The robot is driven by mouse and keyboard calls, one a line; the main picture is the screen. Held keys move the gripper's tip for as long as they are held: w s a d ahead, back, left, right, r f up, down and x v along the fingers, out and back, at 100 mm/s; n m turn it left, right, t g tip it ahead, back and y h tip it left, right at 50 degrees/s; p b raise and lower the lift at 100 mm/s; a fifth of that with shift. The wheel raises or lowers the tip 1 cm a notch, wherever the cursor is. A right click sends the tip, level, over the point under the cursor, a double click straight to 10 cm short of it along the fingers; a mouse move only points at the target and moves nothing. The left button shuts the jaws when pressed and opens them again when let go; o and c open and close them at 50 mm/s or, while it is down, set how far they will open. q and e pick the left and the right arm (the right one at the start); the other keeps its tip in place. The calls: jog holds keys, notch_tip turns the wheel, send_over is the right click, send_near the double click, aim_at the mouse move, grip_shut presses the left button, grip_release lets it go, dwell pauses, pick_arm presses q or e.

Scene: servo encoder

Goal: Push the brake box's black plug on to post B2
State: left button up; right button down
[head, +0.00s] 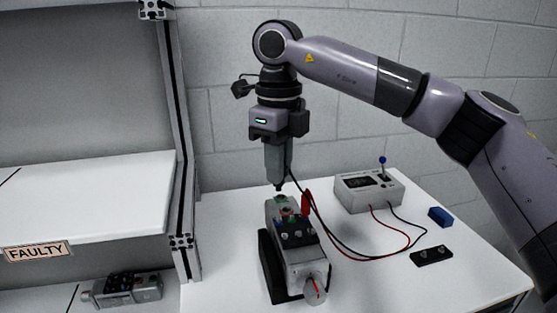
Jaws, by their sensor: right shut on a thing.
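My right gripper (279,183) points straight down over the far end of the servo motor (307,257). It is shut on the black plug, which is mostly hidden between the fingers; its black lead runs down from there. The motor sits in a black cradle, with several small posts and coloured parts on top; I cannot read which post is B2. A red plug (306,204) stands upright at the motor's right side. The grey brake box (368,191), with a display and a blue-tipped lever, stands to the right. My left gripper is not in view.
Red and black leads loop over the table (362,286) between motor and brake box. A blue block (440,217) and a black strip with studs (431,256) lie at right. A rack post (175,120) and a shelf labelled FAULTY (37,251) stand left, with another motor (125,289) below.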

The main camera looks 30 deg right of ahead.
aim_at(279, 187)
jog(key=shift+f+b, duration=1.9)
jog(key=shift+f, duration=0.4)
jog(key=shift+f+b, duration=0.7)
jog(key=shift+f, duration=0.45)
jog(key=shift+p, duration=0.4)
jog(key=shift+f, duration=0.15)
jog(key=c, duration=1)
grip_release()
